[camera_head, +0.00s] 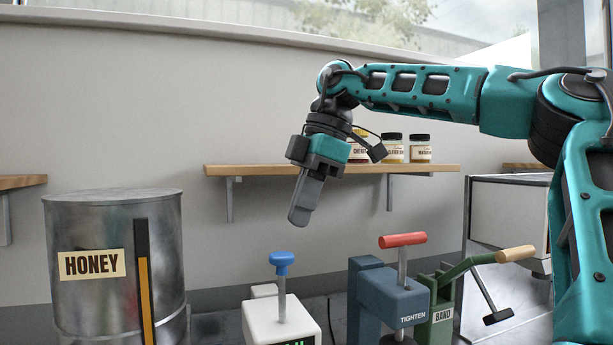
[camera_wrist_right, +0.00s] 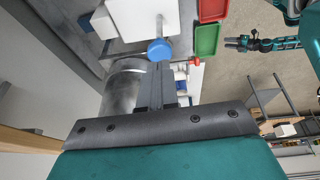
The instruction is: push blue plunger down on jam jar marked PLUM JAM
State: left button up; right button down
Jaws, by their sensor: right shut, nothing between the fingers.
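The blue plunger (camera_head: 281,262) is a round knob on a thin metal rod, standing up from a white device (camera_head: 278,320) with a green display, cut by the bottom edge. My right gripper (camera_head: 298,218) is shut and empty, pointing down, above and slightly right of the knob in the head view. In the right wrist view the blue knob (camera_wrist_right: 160,50) shows just beyond the shut fingertips (camera_wrist_right: 156,68); I see no sure contact. A jar marked PLUM JAM is not readable anywhere. My left gripper (camera_wrist_right: 238,43) is small in the wrist view, jaws unclear.
A HONEY drum (camera_head: 115,230) stands left. A blue TIGHTEN device with a red handle (camera_head: 402,240) and a green BAND device (camera_head: 440,300) stand right of the plunger. Labelled jars (camera_head: 420,150) sit on a wall shelf (camera_head: 270,170). The wrist view shows a green tray (camera_wrist_right: 206,40).

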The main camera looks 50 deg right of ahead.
jog(key=shift+v, duration=1.95)
jog(key=shift+a, duration=0.15)
